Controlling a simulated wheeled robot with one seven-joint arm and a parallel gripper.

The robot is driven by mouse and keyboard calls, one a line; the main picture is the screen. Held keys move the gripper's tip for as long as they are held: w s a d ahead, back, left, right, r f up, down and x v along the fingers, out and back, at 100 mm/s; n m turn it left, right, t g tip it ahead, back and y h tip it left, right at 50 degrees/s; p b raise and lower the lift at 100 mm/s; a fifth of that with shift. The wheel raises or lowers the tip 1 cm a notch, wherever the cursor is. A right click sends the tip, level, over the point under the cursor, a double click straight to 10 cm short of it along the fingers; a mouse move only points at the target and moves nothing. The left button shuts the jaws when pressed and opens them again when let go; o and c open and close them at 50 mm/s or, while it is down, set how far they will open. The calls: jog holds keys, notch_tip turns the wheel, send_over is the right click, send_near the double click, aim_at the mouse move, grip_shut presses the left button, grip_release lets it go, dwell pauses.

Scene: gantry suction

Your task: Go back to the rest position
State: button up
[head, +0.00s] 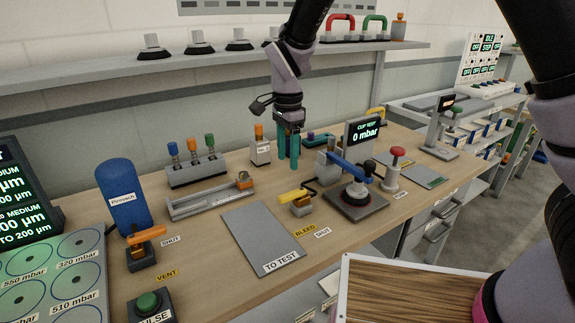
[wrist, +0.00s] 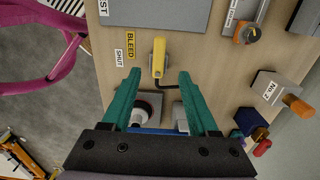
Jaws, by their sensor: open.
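My gripper (head: 288,148) hangs from the arm above the back of the wooden bench, its two teal fingers pointing down. In the wrist view the gripper (wrist: 162,80) has its fingers spread wide with nothing between the tips. The yellow bleed lever (head: 293,196) lies in front of it on the bench, and it also shows in the wrist view (wrist: 158,57) beyond the fingertips. The cup test stand (head: 357,203) with its blue lever stands to the right, its display (head: 366,131) reading 0 mbar. No rest position is marked in view.
A blue Pirnvech cylinder (head: 124,195) and an orange vent lever (head: 146,236) stand at left. A grey TO TEST plate (head: 262,240) lies bare at centre. A small block with an orange top (head: 260,150) stands close left of my gripper. A shelf (head: 110,68) runs behind.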

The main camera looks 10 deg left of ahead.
jog(key=w+d+r+n+t+y, duration=0.1)
jog(key=w+d+r+y, duration=0.1)
jog(key=d+r, duration=0.8)
jog(key=w+d+r+n+t+y, duration=0.1)
jog(key=w+d+r+y, duration=0.1)
jog(key=d+r, duration=0.85)
jog(key=s+d+r+n+t+h, duration=0.1)
jog(key=s+d+r+t, duration=0.1)
jog(key=s+d, duration=0.4)
jog(key=s+d+r+n+t+h, duration=0.1)
jog(key=s+d, duration=0.5)
jog(key=d, duration=0.7)
notch_tip(320, 180, up, 2)
jog(key=shift+d+r+n+t, duration=0.25)
jog(key=shift+d+n+t, duration=0.2)
jog(key=shift+t, duration=0.65)
